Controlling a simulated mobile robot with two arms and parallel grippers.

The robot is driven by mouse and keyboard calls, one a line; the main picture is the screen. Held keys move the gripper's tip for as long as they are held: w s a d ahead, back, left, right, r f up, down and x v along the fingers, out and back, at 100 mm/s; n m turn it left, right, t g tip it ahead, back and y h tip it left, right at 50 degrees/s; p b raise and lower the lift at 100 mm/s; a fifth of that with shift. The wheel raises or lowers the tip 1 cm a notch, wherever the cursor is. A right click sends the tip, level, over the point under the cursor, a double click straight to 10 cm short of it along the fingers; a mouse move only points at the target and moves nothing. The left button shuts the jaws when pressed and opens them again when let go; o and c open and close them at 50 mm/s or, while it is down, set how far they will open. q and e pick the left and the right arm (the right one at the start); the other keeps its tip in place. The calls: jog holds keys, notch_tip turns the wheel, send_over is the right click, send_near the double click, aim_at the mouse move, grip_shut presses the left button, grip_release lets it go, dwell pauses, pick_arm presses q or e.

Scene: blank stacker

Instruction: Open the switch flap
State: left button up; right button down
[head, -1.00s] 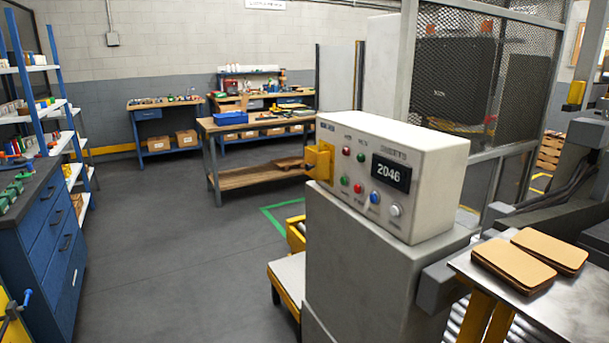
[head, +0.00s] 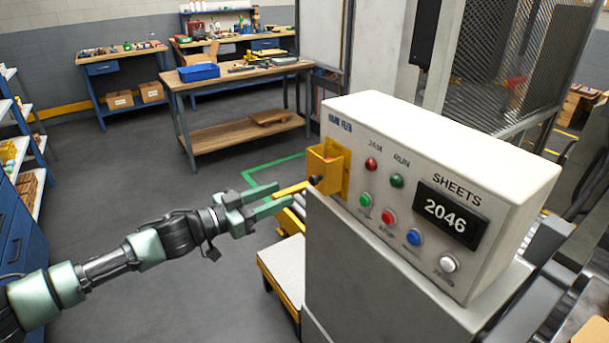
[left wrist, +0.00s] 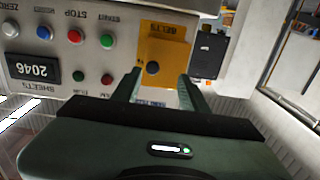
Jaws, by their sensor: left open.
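The switch flap is a yellow cover (head: 326,168) with a black knob, at the left end of the control box's front face. In the left wrist view the same flap (left wrist: 165,48) shows upside down with the word BELTS, and it looks shut; the switch behind it is hidden. My left gripper (head: 283,194) is open and empty, to the left of the flap and pointing at it. In the left wrist view its fingertips (left wrist: 158,77) lie on either side of the knob (left wrist: 152,68) in the picture; I cannot tell whether they touch. My right gripper is out of view.
The white control box (head: 440,150) carries lamps, several buttons and a display reading 2046. It stands on a grey cabinet (head: 390,275). A yellow-framed platform (head: 280,265) is low at left. The floor beyond my left arm is clear up to a wooden workbench (head: 240,75).

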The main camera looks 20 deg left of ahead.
aim_at(311, 180)
pick_arm(q)
jog(key=w+d, duration=0.1)
jog(key=w+d+r+p, duration=0.1)
jog(key=w+d, duration=0.1)
jog(key=w+d+p, duration=0.1)
jog(key=shift+w+d+r, duration=0.25)
jog(key=shift+w+d, duration=0.05)
jog(key=shift+w, duration=0.05)
jog(key=shift+w+d, duration=0.4)
jog(key=shift+d, duration=0.05)
jog(key=c, duration=0.8)
grip_shut()
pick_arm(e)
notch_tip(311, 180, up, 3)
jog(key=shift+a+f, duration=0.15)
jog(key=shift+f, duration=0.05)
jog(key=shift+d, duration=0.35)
